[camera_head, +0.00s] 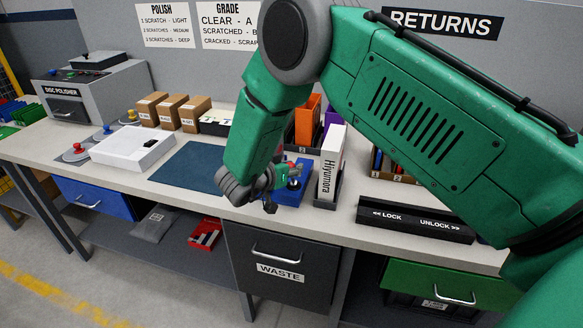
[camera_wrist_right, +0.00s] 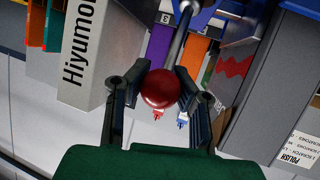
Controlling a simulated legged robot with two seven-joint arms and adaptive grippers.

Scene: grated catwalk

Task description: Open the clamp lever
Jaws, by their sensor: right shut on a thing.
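The clamp lever shows in the right wrist view as a red ball knob (camera_wrist_right: 160,89) on a grey metal rod (camera_wrist_right: 180,38). The rod runs up toward a blue part at the top edge. My right gripper (camera_wrist_right: 162,95) is shut on the red knob, with one dark finger on each side. In the head view my right gripper (camera_head: 268,198) is at the bench, by a blue base (camera_head: 293,195). The forearm and gripper hide much of the lever there. My left gripper is in neither view.
A white Hiyumora box (camera_head: 331,165) stands close right of the gripper. A black bar marked LOCK and UNLOCK (camera_head: 415,218) lies along the front edge. A dark blue mat (camera_head: 195,168) lies left, with a white console (camera_head: 133,146) beyond it. The WASTE drawer (camera_head: 282,268) is below.

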